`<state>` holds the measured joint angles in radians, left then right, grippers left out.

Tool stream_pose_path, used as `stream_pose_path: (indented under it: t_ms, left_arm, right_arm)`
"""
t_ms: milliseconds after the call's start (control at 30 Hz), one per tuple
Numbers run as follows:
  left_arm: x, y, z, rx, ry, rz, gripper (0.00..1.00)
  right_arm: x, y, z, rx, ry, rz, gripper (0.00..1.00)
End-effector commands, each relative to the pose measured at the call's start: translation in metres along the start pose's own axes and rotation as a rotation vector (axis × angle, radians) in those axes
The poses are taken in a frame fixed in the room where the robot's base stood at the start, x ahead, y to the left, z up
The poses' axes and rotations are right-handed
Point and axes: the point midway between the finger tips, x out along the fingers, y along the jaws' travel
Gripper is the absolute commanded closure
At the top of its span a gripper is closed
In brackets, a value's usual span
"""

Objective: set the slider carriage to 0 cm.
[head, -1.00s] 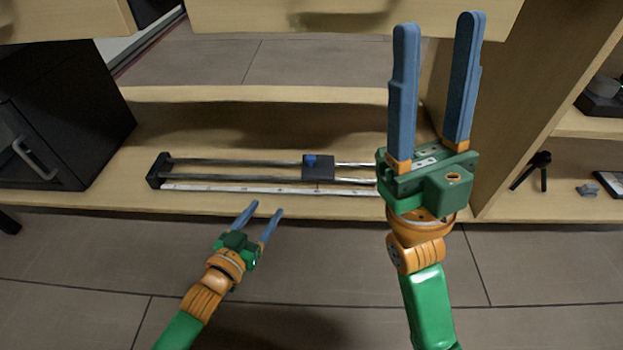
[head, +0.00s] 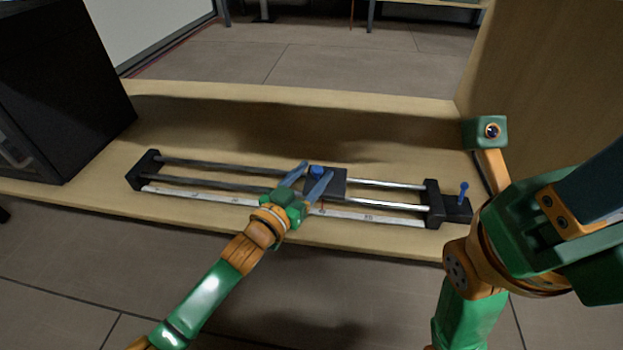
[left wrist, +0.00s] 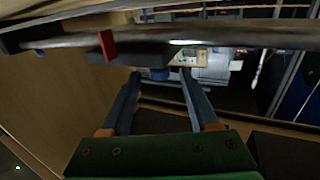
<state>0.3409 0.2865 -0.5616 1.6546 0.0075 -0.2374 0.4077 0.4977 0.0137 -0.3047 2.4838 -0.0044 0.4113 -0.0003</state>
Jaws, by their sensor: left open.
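The slider has two rails between black end blocks on a wooden shelf. Its dark carriage (head: 337,183) sits right of the rails' middle, with a blue knob (head: 317,170) on top. A white scale strip (head: 390,219) runs along the front; its figures are too small to read surely. My left gripper (head: 316,169) is open, its fingertips on either side of the knob, contact unclear. In the left wrist view the knob (left wrist: 158,74) shows between the open fingertips, with the red pointer (left wrist: 108,45) beside the carriage. My right gripper (head: 590,200) is large at the right, its fingertips out of frame.
The right end block (head: 433,204) has a blue lever (head: 464,190) beyond it. A black box (head: 60,90) stands at the shelf's left, and a wooden panel (head: 535,80) closes the right. The shelf behind the rails is clear.

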Motion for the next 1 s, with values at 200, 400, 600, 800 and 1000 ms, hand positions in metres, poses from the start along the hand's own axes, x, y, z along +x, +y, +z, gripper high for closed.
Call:
stream_pose_path:
  t_ms: [200, 400, 600, 800, 1000]
  left_arm:
    - [-0.0003, 0.0000, -0.0005, 0.000, 0.000, 0.000, 0.60]
    - [-0.0004, 0.0000, -0.0003, 0.000, 0.000, 0.000, 1.00]
    - [-0.0004, 0.0000, -0.0002, 0.000, -0.001, 0.000, 1.00]
    - [-0.0005, 0.0000, -0.0001, 0.000, -0.001, 0.000, 1.00]
    - [-0.0005, 0.0000, 0.0000, 0.000, -0.001, 0.000, 1.00]
  right_arm:
    - [0.0007, 0.0001, 0.0003, 0.000, -0.001, 0.000, 0.50]
    - [0.0005, 0.0001, 0.0004, 0.001, -0.001, 0.001, 0.50]
    - [0.0004, 0.0001, 0.0005, 0.001, -0.001, 0.001, 0.50]
    - [0.0003, 0.0001, 0.0006, 0.001, -0.002, 0.001, 0.50]
    - [0.0002, 0.0002, 0.0007, 0.001, -0.002, 0.001, 0.50]
